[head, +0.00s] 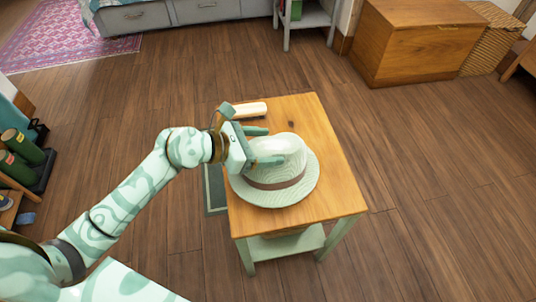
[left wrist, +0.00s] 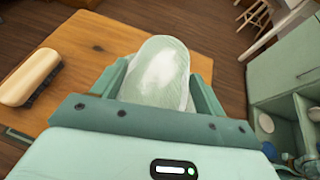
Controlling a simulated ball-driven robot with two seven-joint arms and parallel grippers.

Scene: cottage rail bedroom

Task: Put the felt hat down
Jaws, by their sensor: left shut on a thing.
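The felt hat (head: 287,189) is pale green and white with a brown band. It sits brim down, upright, on or just above the wooden top of a small table (head: 330,180); a gap under the brim cannot be told. My left gripper (head: 268,145) comes in from the left and is shut on the hat's crown. My right gripper is in neither view.
A brush-like object with a light wooden back (head: 250,109) lies at the table's far left corner. A wooden chest (head: 405,45) stands at the back right. Dark bottles or rolls (head: 22,150) stand at the left edge. The floor right of the table is clear.

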